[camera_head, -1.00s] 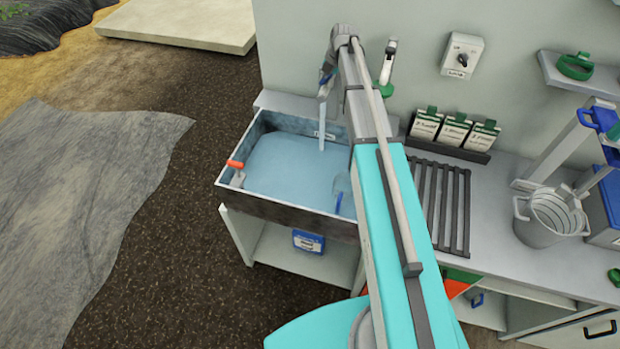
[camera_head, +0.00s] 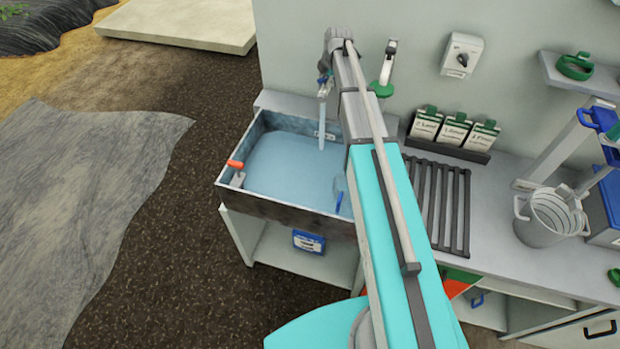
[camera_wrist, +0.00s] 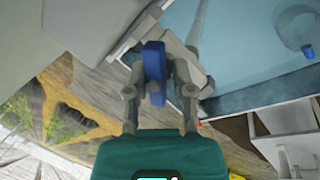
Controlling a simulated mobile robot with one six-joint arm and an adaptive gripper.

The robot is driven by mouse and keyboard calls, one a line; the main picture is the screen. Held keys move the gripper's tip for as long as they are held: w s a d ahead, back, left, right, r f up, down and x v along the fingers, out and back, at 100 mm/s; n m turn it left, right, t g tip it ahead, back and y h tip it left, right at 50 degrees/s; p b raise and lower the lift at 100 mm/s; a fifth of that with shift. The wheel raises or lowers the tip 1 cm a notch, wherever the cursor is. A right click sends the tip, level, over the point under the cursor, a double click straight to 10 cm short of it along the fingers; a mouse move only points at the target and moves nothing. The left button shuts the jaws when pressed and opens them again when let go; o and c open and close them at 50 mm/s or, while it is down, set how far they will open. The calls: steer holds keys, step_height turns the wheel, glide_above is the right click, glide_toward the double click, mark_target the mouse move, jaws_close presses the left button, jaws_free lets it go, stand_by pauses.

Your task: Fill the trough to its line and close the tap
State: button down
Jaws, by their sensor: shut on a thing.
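The trough (camera_head: 290,208) stands at the left end of the bench, with blue water (camera_head: 285,165) covering its floor. A fill line cannot be made out. A stream (camera_head: 322,125) falls from the tap (camera_head: 323,90) at the trough's back into the water. In the wrist view, the stream (camera_wrist: 197,25) runs beside the grey tap body (camera_wrist: 188,72). My gripper (camera_wrist: 157,88) is shut on the blue tap handle (camera_wrist: 153,60), a finger on each side. In the head view my arm hides most of the gripper.
An orange-topped piece (camera_head: 235,164) sits at the trough's left rim. A blue cup-like thing (camera_head: 340,190) is at its right side, partly behind my arm. A slatted rack (camera_head: 450,200) and a grey bucket (camera_head: 548,218) stand to the right.

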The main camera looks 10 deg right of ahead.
steer(key=m+h, duration=0.1)
steer(key=m, duration=0.2)
steer(key=shift+w+a+m, duration=0.1)
steer(key=shift+w+m, duration=0.05)
steer(key=shift+m, duration=0.25)
stand_by(2.0)
steer(key=shift+m, duration=0.4)
steer(key=shift+m+h, duration=1)
steer(key=shift+m, duration=1.7)
